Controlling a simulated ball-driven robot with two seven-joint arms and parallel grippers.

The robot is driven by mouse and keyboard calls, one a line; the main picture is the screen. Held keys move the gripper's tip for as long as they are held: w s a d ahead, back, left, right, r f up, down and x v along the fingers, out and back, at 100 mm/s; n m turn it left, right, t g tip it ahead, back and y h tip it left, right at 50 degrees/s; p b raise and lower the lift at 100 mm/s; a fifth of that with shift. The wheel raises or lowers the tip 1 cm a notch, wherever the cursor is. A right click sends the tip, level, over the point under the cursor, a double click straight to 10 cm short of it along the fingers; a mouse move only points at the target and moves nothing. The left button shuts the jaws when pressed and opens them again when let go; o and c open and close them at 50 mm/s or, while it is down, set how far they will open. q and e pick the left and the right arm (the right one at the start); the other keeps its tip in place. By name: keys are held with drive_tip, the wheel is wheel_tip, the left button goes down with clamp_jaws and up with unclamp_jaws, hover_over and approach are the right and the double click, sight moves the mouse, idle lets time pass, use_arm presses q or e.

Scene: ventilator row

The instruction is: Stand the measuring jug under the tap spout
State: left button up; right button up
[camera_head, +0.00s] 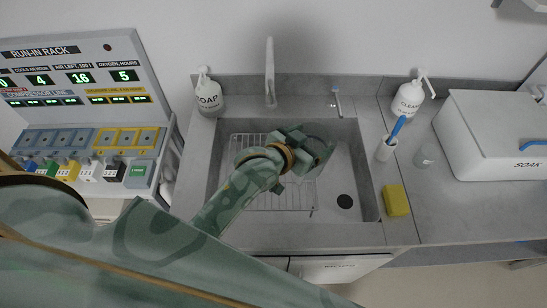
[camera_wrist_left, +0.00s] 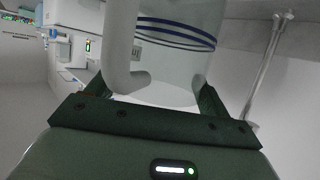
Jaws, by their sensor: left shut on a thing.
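My left gripper (camera_head: 309,160) is over the sink, in front of and to the right of the tap. It is shut on the measuring jug, a clear cylinder with blue bands (camera_wrist_left: 185,45) and a thick white handle (camera_wrist_left: 120,50) in the left wrist view. In the head view the jug (camera_head: 326,143) is faint and partly hidden by the gripper. The tap (camera_head: 270,72) rises behind the sink, its spout pointing toward me. The jug is to the right of the spout, apart from it. I cannot tell its height above the rack. My right gripper is out of view.
The sink (camera_head: 362,190) holds a wire rack (camera_head: 250,200) and a dark drain (camera_head: 345,201). A small lever (camera_head: 337,100) stands behind it. A soap bottle (camera_head: 208,95) is left; a brush cup (camera_head: 386,150), yellow sponge (camera_head: 396,200) and white soak box (camera_head: 490,140) are right.

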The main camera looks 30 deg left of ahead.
use_arm(q)
drive_tip(key=w+a+f+b, duration=0.4)
drive_tip(key=a+f+b, duration=0.1)
drive_tip(key=a+f, duration=0.7)
drive_tip(key=shift+a+f, duration=0.4)
drive_tip(key=shift+a, duration=0.25)
drive_tip(key=shift+f, duration=0.1)
drive_tip(key=o, duration=1)
drive_tip(key=shift+o, duration=1.2)
drive_tip(key=p+v, duration=0.2)
drive_tip(key=v, duration=1)
